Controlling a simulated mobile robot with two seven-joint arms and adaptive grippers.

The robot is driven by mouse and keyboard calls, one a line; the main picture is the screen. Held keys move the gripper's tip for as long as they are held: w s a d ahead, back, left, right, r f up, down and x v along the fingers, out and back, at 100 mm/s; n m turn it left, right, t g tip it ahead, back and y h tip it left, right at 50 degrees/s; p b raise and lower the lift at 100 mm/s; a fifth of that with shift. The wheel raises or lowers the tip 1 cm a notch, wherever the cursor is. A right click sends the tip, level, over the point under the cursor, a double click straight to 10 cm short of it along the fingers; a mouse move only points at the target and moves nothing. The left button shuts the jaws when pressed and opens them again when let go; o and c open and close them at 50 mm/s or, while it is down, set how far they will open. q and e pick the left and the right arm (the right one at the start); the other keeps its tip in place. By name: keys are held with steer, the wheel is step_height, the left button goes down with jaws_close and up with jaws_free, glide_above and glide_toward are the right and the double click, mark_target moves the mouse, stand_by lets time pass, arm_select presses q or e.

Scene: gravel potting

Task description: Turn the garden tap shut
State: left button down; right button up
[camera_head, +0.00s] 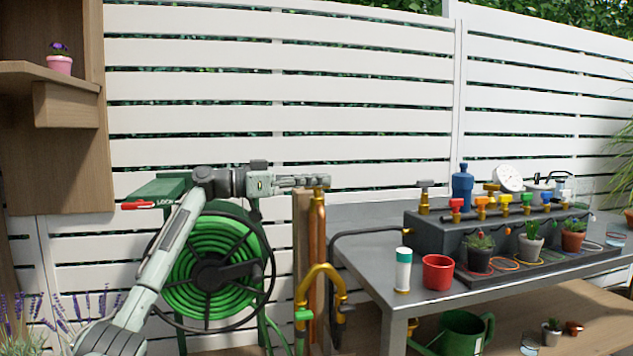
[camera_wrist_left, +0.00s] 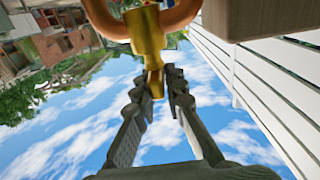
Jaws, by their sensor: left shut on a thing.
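The garden tap is a brass fitting at the top of a copper pipe on a wooden post; its top (camera_head: 318,188) shows in the head view, partly behind my fingers. In the left wrist view its brass body (camera_wrist_left: 148,38) hangs in from the top, with a copper pipe (camera_wrist_left: 105,20) curving off it. My left gripper (camera_head: 322,181) reaches in level from the left at the tap's top. In the left wrist view its fingers (camera_wrist_left: 158,90) are on either side of the narrow brass end and shut on it. How far the tap is turned cannot be told. My right gripper is not in view.
A green hose reel (camera_head: 185,275) stands left of the post. A brass curved spout (camera_head: 320,270) is low on the post. The grey bench (camera_head: 375,265) to the right holds a red pot (camera_head: 438,272), a white bottle (camera_head: 403,275) and a valve manifold (camera_head: 430,235). A white slatted fence (camera_head: 350,90) is behind.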

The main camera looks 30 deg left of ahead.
arm_select(q)
steer(key=shift+d+f, duration=0.1)
steer(key=shift+f, duration=0.05)
steer(key=c, duration=1.6)
jaws_free()
steer(key=shift+r, duration=0.25)
step_height(320, 180, up, 10)
steer(key=shift+f, duration=0.2)
steer(key=shift+f, duration=0.1)
